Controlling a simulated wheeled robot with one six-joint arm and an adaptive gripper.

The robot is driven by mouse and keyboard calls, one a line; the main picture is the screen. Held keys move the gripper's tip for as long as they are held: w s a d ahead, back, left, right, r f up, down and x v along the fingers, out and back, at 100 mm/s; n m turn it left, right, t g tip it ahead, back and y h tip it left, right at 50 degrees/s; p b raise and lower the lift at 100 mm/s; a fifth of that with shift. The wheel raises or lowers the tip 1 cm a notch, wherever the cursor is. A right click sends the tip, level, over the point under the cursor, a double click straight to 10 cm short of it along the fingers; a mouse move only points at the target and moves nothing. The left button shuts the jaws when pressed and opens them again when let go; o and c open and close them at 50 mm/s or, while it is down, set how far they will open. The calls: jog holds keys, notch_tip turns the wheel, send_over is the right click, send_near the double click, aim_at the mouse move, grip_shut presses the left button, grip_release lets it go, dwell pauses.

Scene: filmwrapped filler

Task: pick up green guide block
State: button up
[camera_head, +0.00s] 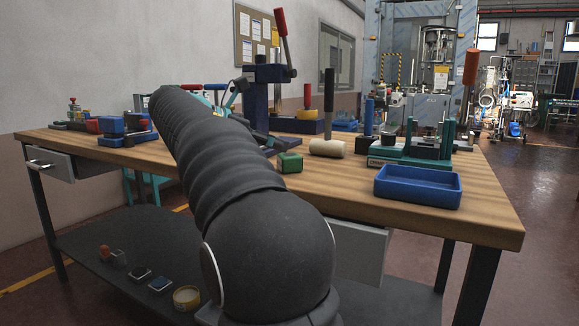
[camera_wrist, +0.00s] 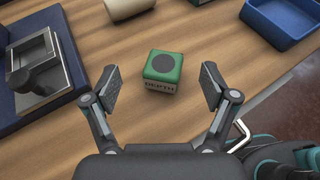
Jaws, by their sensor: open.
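The green guide block (camera_head: 290,163) sits on the wooden workbench, just right of my arm in the head view. In the wrist view the green guide block (camera_wrist: 163,69) has a dark round spot on top and a pale lower front with dark markings. My gripper (camera_wrist: 161,88) is open, with one finger on each side of the block and apart from it. The block lies near the line between the fingertips, slightly beyond it. The gripper is not visible in the head view, where my arm covers part of the bench.
The wooden workbench (camera_head: 485,212) also holds a blue tray (camera_head: 417,186) at right and a cream cylinder (camera_head: 327,148) behind the block. A dark blue press base (camera_wrist: 38,62) stands left in the wrist view. Bare wood surrounds the block.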

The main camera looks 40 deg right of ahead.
aim_at(291, 155)
jog(key=shift+s+b+x, duration=0.2)
jog(key=shift+b+x, duration=0.15)
jog(key=shift+x, duration=1)
jog(key=shift+s+b+x, duration=0.2)
jog(key=shift+b+x, duration=0.1)
jog(key=shift+x, duration=1.05)
jog(key=shift+a+f, duration=0.1)
jog(key=c, duration=1.4)
